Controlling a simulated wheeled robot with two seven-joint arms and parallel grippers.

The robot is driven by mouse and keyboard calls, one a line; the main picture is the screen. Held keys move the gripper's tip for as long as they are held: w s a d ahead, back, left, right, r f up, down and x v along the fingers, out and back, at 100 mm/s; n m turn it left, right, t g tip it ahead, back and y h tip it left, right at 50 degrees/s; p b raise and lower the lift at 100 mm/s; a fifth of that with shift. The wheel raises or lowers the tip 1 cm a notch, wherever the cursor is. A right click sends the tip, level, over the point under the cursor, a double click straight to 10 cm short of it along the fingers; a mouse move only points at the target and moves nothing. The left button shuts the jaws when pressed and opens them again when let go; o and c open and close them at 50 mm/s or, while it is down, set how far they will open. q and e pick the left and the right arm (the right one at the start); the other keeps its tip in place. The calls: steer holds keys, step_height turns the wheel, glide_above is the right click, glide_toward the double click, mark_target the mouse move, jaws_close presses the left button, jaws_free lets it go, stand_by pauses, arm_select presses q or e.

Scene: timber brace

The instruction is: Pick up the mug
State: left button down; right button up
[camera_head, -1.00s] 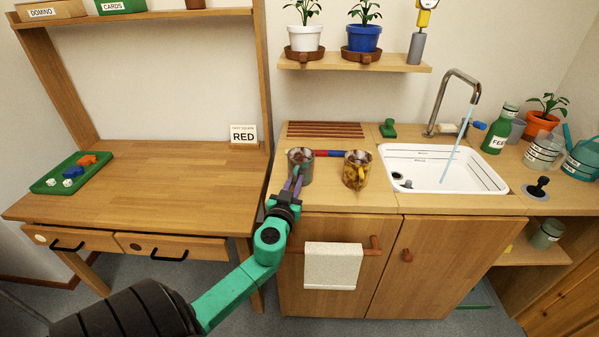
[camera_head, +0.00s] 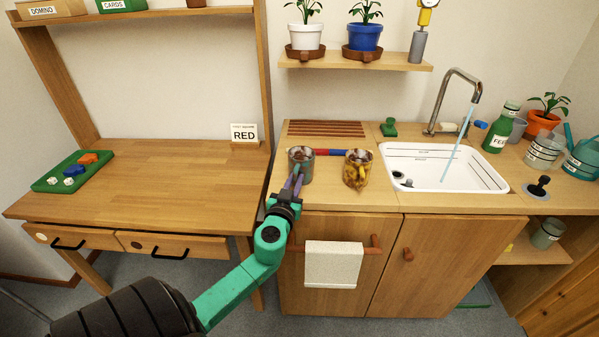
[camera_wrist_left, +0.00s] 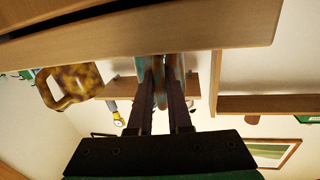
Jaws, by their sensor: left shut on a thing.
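A grey-teal mug (camera_head: 301,158) with a reddish-brown inside stands on the wooden counter left of the sink. My left gripper (camera_head: 296,183) reaches it from the front, and its fingers are shut on the mug's near side, seemingly at the handle. In the left wrist view, which is upside down, the fingers (camera_wrist_left: 163,80) close on a narrow teal part of the mug; the rest of it is mostly hidden. A second mug, mottled yellow-brown (camera_head: 357,172), stands to the right, apart from the gripper; it also shows in the left wrist view (camera_wrist_left: 76,78). My right gripper is not in view.
A red and blue bar (camera_head: 331,153) lies behind the mugs. The white sink (camera_head: 425,185) with running water (camera_head: 457,145) is to the right. A shelf with potted plants (camera_head: 352,60) hangs above. The desk (camera_head: 160,185) at left has clear space.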

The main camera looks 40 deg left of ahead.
arm_select(q)
step_height(320, 180, up, 11)
steer(key=p, duration=0.5)
steer(key=shift+r, duration=0.15)
step_height(320, 180, up, 9)
steer(key=p, duration=0.2)
